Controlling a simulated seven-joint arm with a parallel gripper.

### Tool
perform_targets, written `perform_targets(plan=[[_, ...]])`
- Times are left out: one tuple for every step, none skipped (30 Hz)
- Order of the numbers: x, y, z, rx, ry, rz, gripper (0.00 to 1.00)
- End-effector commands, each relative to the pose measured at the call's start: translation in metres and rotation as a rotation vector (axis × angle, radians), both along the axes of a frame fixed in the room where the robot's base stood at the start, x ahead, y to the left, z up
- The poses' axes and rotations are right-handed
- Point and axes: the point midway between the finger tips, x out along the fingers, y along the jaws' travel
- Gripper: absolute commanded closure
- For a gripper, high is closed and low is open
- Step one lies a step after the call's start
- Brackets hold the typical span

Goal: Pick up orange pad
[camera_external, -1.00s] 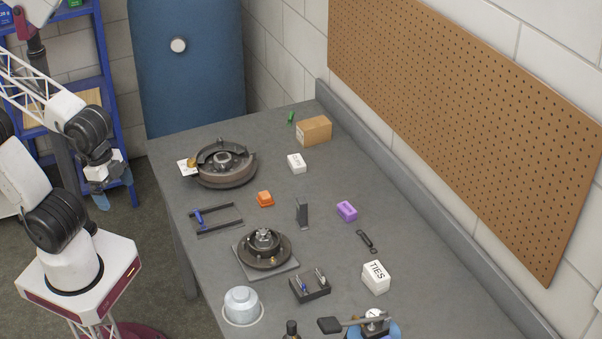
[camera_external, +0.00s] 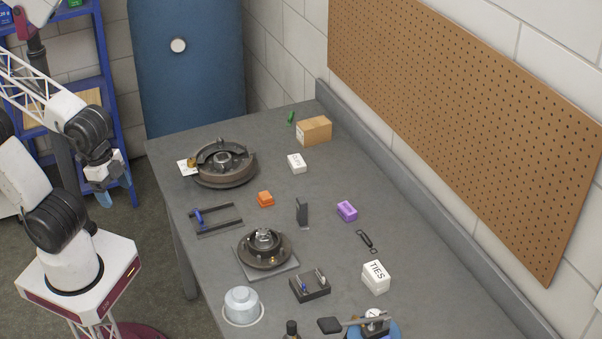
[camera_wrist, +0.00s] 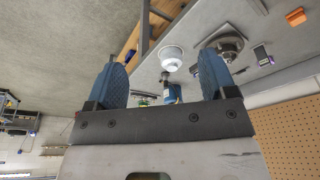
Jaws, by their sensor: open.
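The orange pad (camera_external: 265,199) is a small block lying on the grey workbench (camera_external: 330,200), between a clamp-like frame and a dark upright bracket. In the wrist view the orange pad (camera_wrist: 296,16) shows near the top right corner. My gripper (camera_external: 104,190) is left of the bench, in the air, well away from the pad. Its two blue fingers (camera_wrist: 164,80) stand wide apart in the wrist view with nothing between them at close range.
A brake drum assembly (camera_external: 224,164) stands behind the pad and a hub on a square plate (camera_external: 265,250) in front. The blue-handled frame (camera_external: 216,220) lies left of it. A purple block (camera_external: 347,211) and white TIES box (camera_external: 375,277) are to the right. A pegboard (camera_external: 470,110) covers the wall.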

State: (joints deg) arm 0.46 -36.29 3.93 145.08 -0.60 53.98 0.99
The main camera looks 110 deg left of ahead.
Motion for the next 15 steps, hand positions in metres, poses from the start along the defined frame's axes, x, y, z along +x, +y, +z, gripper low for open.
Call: perform_targets(plan=[[0.000,0.000,0.000,0.000,0.000,0.000,0.22],[0.000,0.000,0.000,0.000,0.000,0.000,0.22],[0.000,0.000,0.000,0.000,0.000,0.000,0.22],[0.000,0.000,0.000,0.000,0.000,0.000,0.22],[0.000,0.000,0.000,0.000,0.000,0.001,0.22],[0.001,0.000,0.000,-0.001,-0.001,0.005,0.22],[0.001,0.000,0.000,-0.002,-0.003,0.009,0.22],[0.002,0.001,0.000,-0.005,-0.005,0.015,0.22],[0.003,0.001,-0.001,-0.008,-0.008,0.030,0.22],[0.005,0.002,-0.002,-0.013,-0.010,0.043,0.22],[0.007,0.002,-0.002,-0.017,-0.014,0.060,0.22],[0.010,0.004,-0.003,-0.026,-0.023,0.089,0.22],[0.012,0.005,-0.004,-0.034,-0.030,0.114,0.22],[0.015,0.006,-0.005,-0.042,-0.035,0.141,0.22],[0.020,0.007,-0.007,-0.056,-0.048,0.186,0.22]])
